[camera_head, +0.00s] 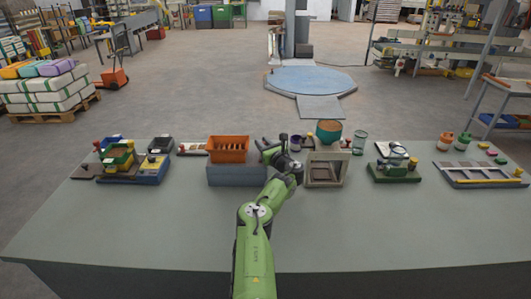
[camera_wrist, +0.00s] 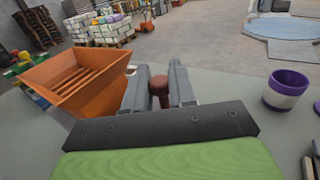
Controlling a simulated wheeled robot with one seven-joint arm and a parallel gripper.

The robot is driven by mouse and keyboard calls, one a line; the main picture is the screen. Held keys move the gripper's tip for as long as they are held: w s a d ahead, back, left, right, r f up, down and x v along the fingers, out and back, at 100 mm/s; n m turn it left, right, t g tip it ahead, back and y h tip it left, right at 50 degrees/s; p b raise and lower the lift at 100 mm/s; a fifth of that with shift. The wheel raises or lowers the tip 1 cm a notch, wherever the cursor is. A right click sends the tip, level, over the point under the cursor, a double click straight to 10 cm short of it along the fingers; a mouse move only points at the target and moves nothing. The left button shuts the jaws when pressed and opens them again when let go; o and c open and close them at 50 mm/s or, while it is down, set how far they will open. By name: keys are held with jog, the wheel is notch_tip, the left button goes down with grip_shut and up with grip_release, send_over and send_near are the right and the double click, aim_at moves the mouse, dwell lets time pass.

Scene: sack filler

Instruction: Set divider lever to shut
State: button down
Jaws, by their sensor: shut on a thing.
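A reddish-brown round knob on a short stem, which looks like the divider lever (camera_wrist: 159,86), stands between my fingers in the wrist view. My gripper (camera_wrist: 159,72) is shut on this knob. In the head view my gripper (camera_head: 275,148) is just right of the orange slatted hopper (camera_head: 229,143), and the arm hides the lever there. The orange hopper sits on a grey-blue box (camera_head: 236,175). It also shows left of my fingers in the wrist view (camera_wrist: 65,90). The lever's base and its marked positions are hidden, so its setting cannot be told.
A beige stand (camera_head: 345,170) with a teal-and-orange bowl (camera_head: 328,132) is right of my gripper. A purple-and-white cup (camera_wrist: 287,90) stands close on the right. Green (camera_head: 395,172) and blue-yellow (camera_head: 153,170) devices stand farther off. The front of the table (camera_head: 130,225) is clear.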

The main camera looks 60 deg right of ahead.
jog(key=shift+w+a+n+t+y+b, duration=0.1)
jog(key=shift+w+n+t+y+b, duration=0.1)
jog(key=shift+n+t+y+b, duration=1.05)
jog(key=shift+m+g+b, duration=0.45)
jog(key=shift+g+b, duration=0.05)
jog(key=shift+g, duration=0.15)
jog(key=shift+w+r, duration=0.1)
jog(key=shift+r, duration=0.15)
jog(key=c, duration=1)
grip_release()
jog(key=shift+f, duration=0.1)
jog(key=shift+s+a, duration=0.2)
jog(key=shift+s, duration=0.45)
jog(key=p+v, duration=0.1)
jog(key=v, duration=1.3)
jog(key=shift+s+a+f, duration=0.1)
jog(key=shift+s+a, duration=0.05)
jog(key=shift+a, duration=0.05)
